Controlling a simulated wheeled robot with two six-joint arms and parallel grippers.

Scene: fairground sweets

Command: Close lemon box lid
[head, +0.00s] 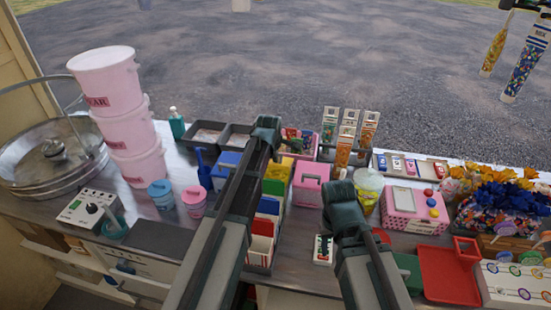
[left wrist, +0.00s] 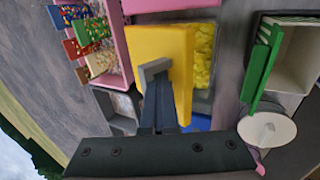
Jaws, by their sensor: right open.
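The lemon box is the yellow one in the row of coloured boxes; in the head view its yellow part (head: 282,164) shows beside my left arm, which hides much of it. In the left wrist view its yellow lid (left wrist: 172,45) stands partly open, with yellow sweets (left wrist: 203,48) showing beside it. My left gripper (left wrist: 155,76) is at the lid, its fingers close together on the grey handle (left wrist: 154,68). In the head view the left gripper (head: 268,124) is over the back of the boxes. My right gripper (head: 343,190) is apart from it, right of the pink box; its fingertips are hard to see.
A pink box (head: 311,183) with a handle stands right of the lemon box, and a blue box (head: 224,165) to its left. A green panel (left wrist: 262,65) stands up in the left wrist view near a white round lid (left wrist: 267,129). Pink buckets (head: 128,119) are stacked left.

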